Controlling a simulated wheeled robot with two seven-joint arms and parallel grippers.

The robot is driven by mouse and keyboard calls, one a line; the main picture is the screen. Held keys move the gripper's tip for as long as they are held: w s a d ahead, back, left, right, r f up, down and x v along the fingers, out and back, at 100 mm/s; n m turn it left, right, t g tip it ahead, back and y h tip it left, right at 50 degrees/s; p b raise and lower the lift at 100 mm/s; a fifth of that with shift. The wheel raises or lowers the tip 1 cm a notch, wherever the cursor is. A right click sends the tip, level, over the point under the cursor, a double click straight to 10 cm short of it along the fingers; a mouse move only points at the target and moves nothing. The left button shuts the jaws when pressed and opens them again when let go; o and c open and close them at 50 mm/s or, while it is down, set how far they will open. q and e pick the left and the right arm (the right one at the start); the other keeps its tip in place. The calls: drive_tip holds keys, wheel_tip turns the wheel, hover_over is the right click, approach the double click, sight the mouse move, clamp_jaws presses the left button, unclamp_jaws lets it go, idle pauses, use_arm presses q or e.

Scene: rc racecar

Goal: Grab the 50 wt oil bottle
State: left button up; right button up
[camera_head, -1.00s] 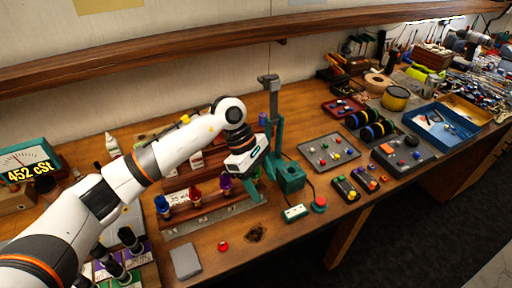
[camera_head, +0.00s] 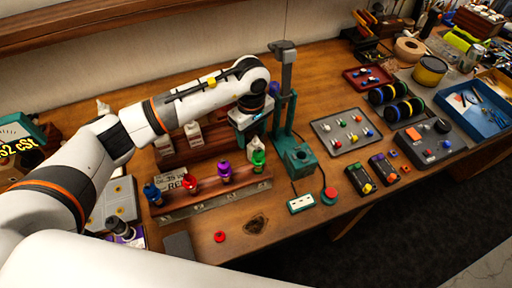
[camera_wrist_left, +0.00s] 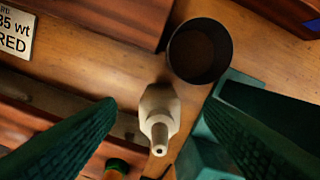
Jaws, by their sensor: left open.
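A pale bottle (camera_wrist_left: 158,112) with a narrow nozzle stands between my left gripper's (camera_wrist_left: 163,104) two green fingers in the left wrist view, with gaps on both sides. Its label is not visible, so I cannot tell its grade. In the head view my left gripper (camera_head: 250,128) is open and points down over the back of the wooden bottle rack (camera_head: 215,197), left of the green stand. The gripper hides much of what is below it. Other pale bottles (camera_head: 193,134) stand to its left. A label reading "35 wt RED" (camera_wrist_left: 14,34) shows in the wrist view.
Blue (camera_head: 152,194), red (camera_head: 190,182), purple (camera_head: 224,172) and green-capped (camera_head: 258,158) bottles line the rack's front. The green stand (camera_head: 294,155) rises close right of the gripper. A dark round cup (camera_wrist_left: 199,51) is beside the pale bottle.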

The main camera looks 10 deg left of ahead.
sight(254, 144)
use_arm(q)
drive_tip(key=f, duration=0.1)
drive_tip(key=f+p, duration=0.2)
drive_tip(key=shift+s+d+f, duration=0.25)
drive_tip(key=shift+d, duration=0.05)
drive_tip(key=shift+f, duration=0.35)
drive_tip(key=shift+w+f, duration=0.1)
drive_tip(key=shift+f, duration=0.15)
drive_tip(key=c, duration=1.1)
use_arm(e)
drive_tip(key=r, duration=0.2)
drive_tip(key=shift+w+a+r, duration=0.15)
drive_tip(key=shift+w+r, duration=0.2)
drive_tip(key=shift+r, duration=0.05)
use_arm(q)
drive_tip(key=shift+r, duration=0.15)
use_arm(e)
drive_tip(key=shift+f, duration=0.1)
